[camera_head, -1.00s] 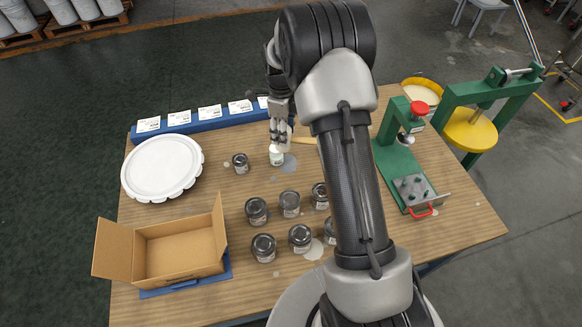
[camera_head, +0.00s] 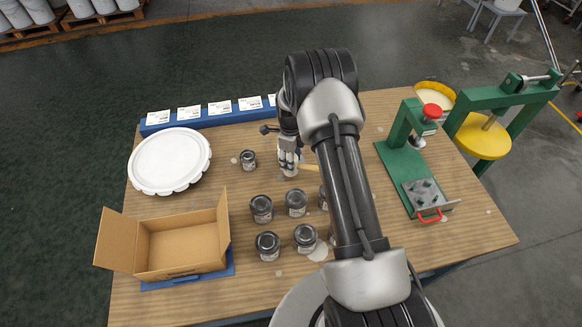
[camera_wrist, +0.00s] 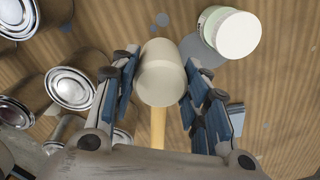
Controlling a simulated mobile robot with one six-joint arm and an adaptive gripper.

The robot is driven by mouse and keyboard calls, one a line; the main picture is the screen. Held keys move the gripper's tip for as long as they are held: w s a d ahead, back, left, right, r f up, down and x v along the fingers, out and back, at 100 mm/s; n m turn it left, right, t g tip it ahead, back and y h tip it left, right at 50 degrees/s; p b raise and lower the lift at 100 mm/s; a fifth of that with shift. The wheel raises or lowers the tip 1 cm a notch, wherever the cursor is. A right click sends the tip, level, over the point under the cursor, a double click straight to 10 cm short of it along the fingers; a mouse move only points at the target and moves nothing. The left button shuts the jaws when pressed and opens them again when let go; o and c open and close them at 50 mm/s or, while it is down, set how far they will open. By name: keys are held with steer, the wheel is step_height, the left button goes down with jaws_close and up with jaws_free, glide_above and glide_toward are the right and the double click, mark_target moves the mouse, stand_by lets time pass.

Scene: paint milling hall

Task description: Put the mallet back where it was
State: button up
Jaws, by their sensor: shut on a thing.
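The mallet has a cream, rounded head (camera_wrist: 160,72) and a pale wooden handle (camera_wrist: 158,128). In the wrist view my gripper (camera_wrist: 158,85) is shut on the mallet head, with a blue-padded finger on each side. The handle runs back toward the palm. In the head view my gripper (camera_head: 289,162) is over the middle of the table, and part of the handle (camera_head: 309,167) shows to its right. My arm hides the rest. I cannot tell how far the mallet is above the table.
A white-lidded pot (camera_wrist: 232,32) is close to the mallet head. Several grey tins (camera_head: 296,203) stand nearer me, with one tin (camera_head: 248,160) to the left. An open carton (camera_head: 182,245), white round lid (camera_head: 169,160), blue label rail (camera_head: 200,119) and green press (camera_head: 403,150) surround them.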

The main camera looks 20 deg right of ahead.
steer(key=shift+f, duration=2)
steer(key=shift+f+b, duration=0.2)
steer(key=shift+b, duration=0.25)
steer(key=o, duration=1.4)
steer(key=shift+c, duration=0.2)
steer(key=shift+r, duration=0.1)
